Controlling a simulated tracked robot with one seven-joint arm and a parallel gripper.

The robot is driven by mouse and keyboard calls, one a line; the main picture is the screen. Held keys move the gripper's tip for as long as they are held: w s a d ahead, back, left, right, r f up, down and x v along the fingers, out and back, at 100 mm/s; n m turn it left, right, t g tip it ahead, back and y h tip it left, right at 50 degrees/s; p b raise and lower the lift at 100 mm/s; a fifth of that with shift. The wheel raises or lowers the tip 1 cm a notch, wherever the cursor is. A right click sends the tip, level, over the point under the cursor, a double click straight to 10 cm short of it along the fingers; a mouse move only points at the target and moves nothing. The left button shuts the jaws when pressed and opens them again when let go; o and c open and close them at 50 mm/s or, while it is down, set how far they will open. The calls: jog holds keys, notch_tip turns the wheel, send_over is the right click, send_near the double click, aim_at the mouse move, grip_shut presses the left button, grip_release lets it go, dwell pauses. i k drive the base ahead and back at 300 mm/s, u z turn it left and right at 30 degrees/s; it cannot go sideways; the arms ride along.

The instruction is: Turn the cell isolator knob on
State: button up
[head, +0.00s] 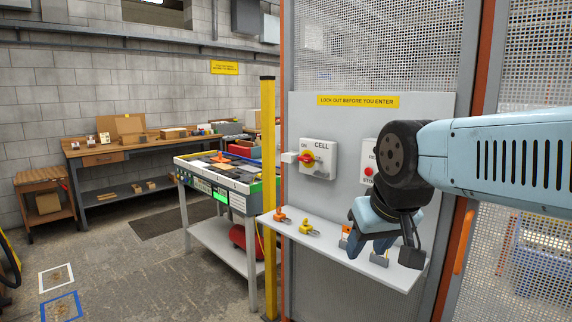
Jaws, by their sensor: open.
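The cell isolator (318,160) is a light grey box on the grey panel, marked CELL, with ON at its upper left. Its red knob (307,158) sits on a yellow plate. The handle looks roughly sideways, but its exact setting is too small to read. My gripper (374,228) hangs at the end of my blue arm, to the right of and below the isolator, over the shelf. It is apart from the knob and seems empty.
A second box (368,172) with a red button is partly hidden by my arm. A white shelf (330,246) below carries an orange padlock (281,215), a yellow one (308,228) and other small items. A yellow post (268,190) and a workbench cart (215,180) stand left.

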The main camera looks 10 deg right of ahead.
aim_at(306, 158)
jog(key=z, duration=0.15)
jog(key=i, duration=0.9)
jog(key=u, duration=0.05)
